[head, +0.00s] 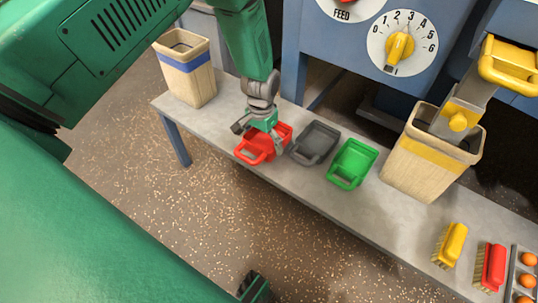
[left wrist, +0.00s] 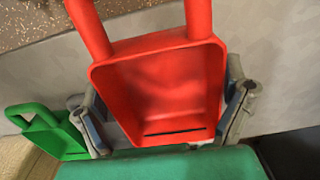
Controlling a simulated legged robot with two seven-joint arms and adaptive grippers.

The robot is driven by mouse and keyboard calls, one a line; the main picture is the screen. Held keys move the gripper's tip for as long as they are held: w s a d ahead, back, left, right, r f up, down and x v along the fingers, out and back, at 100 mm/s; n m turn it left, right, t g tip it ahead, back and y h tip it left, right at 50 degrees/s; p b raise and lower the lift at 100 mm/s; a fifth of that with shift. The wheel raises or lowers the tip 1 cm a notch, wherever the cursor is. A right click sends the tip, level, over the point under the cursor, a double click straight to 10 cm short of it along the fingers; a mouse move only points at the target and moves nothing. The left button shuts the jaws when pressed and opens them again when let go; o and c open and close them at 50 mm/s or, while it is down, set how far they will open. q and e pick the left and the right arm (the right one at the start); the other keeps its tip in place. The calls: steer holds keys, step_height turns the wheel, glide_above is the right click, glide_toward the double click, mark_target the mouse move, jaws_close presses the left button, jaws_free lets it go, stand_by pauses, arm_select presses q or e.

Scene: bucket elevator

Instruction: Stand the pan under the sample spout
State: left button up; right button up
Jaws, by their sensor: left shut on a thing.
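A red pan (head: 262,148) with a loop handle is at the bench's left part, below my left gripper (head: 258,134). The left gripper is shut on it, with one finger at each side wall. In the left wrist view, the red pan (left wrist: 165,90) is empty and its handle points away from the palm. I cannot tell whether it touches the bench. A dark grey pan (head: 314,142) and a green pan (head: 352,163) stand to its right. A grey chute with a yellow handle (head: 505,64) reaches into a paper sack at the right; I cannot tell if this is the sample spout. My right gripper is not clearly seen.
The grey bench (head: 300,182) carries a blue-banded sack (head: 187,70) at its left end and a yellow-banded sack (head: 425,160) at right. A yellow brush (head: 450,243), a red brush (head: 490,265) and orange balls (head: 527,281) lie near its right end. Blue machine dials (head: 402,43) stand behind.

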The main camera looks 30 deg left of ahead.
mark_target(263, 148)
arm_select(q)
step_height(263, 148, down, 4)
steer(key=shift+d+f+b, duration=0.1)
steer(key=shift+f+b, duration=0.1)
steer(key=shift+b, duration=0.6)
steer(key=shift+r, duration=0.1)
steer(key=o, duration=0.9)
step_height(263, 148, up, 12)
steer(key=p, duration=0.5)
